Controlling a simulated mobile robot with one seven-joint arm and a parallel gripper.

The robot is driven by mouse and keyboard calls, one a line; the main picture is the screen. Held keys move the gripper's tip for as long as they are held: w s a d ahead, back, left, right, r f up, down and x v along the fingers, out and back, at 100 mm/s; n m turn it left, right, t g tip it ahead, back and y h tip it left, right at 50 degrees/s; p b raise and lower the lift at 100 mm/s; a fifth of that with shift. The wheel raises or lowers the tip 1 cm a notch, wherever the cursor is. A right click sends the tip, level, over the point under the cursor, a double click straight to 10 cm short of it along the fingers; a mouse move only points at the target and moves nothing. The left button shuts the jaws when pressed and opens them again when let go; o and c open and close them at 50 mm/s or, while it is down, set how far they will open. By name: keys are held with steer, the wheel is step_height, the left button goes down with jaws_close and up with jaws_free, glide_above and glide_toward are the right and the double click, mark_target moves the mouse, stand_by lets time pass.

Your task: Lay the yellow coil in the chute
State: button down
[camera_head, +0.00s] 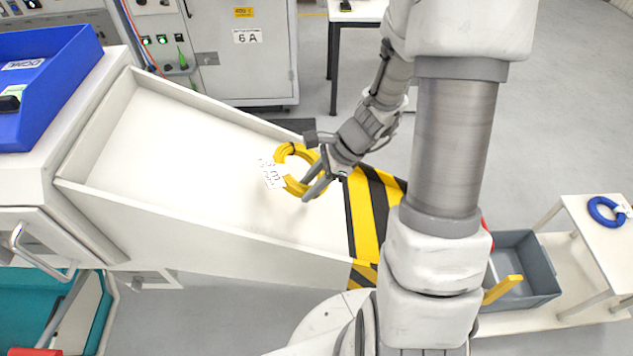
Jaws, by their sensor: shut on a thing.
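The yellow coil (293,186) is a ring of cable with a white paper tag at its left side. It shows over the white floor of the chute (190,150), near the chute's right end with the black and yellow stripes. My gripper (318,184) is shut on the coil's right side, with its fingers pointing down and left. I cannot tell whether the coil touches the chute floor or hangs just above it. Part of the coil's right side is hidden by the fingers.
A blue bin (45,85) stands at the upper left beside the chute. A blue coil (606,211) lies on a white stand at the right, near a grey crate (525,270). A grey cabinet (245,60) stands behind. The chute's raised side walls border its clear floor.

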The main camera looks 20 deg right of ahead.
steer(key=shift+b+x, duration=1.85)
steer(key=shift+x, duration=1.2)
steer(key=shift+r, duration=0.1)
steer(key=shift+c, duration=2.2)
jaws_free()
steer(key=p+v, duration=0.3)
steer(key=v, duration=1.4)
steer(key=shift+d+r, duration=0.15)
steer(key=shift+d, duration=0.05)
steer(key=s+a+r+n+t+h, duration=0.1)
steer(key=s+a+r+n+h, duration=0.2)
steer(key=s+r+n, duration=0.3)
steer(key=s+a+r+n+t+h, duration=0.2)
steer(key=s+r+n, duration=0.4)
steer(key=n, duration=0.8)
steer(key=shift+a+r+t+h, duration=0.3)
steer(key=shift+a+r+h, duration=0.15)
steer(key=shift+a, duration=0.5)
